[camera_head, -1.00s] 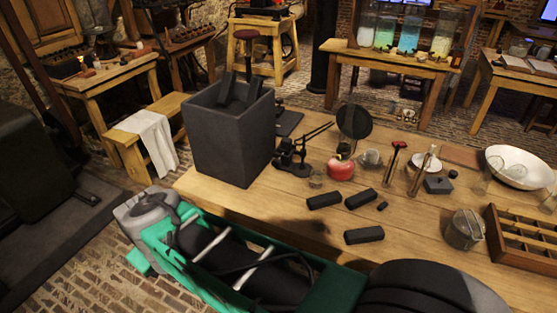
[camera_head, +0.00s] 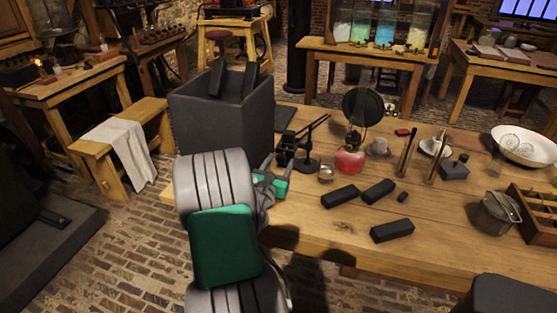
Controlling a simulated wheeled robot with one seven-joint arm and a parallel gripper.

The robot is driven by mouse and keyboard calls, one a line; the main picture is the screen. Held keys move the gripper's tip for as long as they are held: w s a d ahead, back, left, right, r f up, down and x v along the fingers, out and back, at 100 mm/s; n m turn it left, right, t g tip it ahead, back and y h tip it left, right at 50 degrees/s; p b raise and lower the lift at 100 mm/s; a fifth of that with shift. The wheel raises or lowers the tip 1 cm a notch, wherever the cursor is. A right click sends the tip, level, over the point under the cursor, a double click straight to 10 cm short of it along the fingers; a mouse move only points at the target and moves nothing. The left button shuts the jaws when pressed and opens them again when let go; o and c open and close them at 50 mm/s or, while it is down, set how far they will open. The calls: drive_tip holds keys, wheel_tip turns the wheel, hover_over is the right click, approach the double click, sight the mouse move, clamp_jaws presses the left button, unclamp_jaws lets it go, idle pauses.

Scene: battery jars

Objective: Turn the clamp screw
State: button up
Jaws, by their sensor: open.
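A black metal stand (camera_head: 309,164) with a slanted arm is on the wooden table, right of the big dark box. A small dark fitting (camera_head: 287,149) shows beside it. I cannot make out the clamp screw with certainty at this size. My gripper (camera_head: 277,174) is at the table's left side, just in front of the dark fitting and close to the box. It is open, with nothing visible between the fingers. My grey and green wrist hides part of it and the table edge, and I cannot tell whether it touches the fitting.
The big dark box (camera_head: 222,128) holds dark slabs. A red oil lamp (camera_head: 350,158), a small glass (camera_head: 326,173) and several black blocks (camera_head: 340,196) are to the right. A metal pot (camera_head: 494,213) and white bowl (camera_head: 524,148) stand farther right.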

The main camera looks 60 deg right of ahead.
drive_tip(key=shift+w+d, duration=0.15)
drive_tip(key=shift+d, duration=0.6)
drive_tip(key=shift+c, duration=0.3)
clamp_jaws()
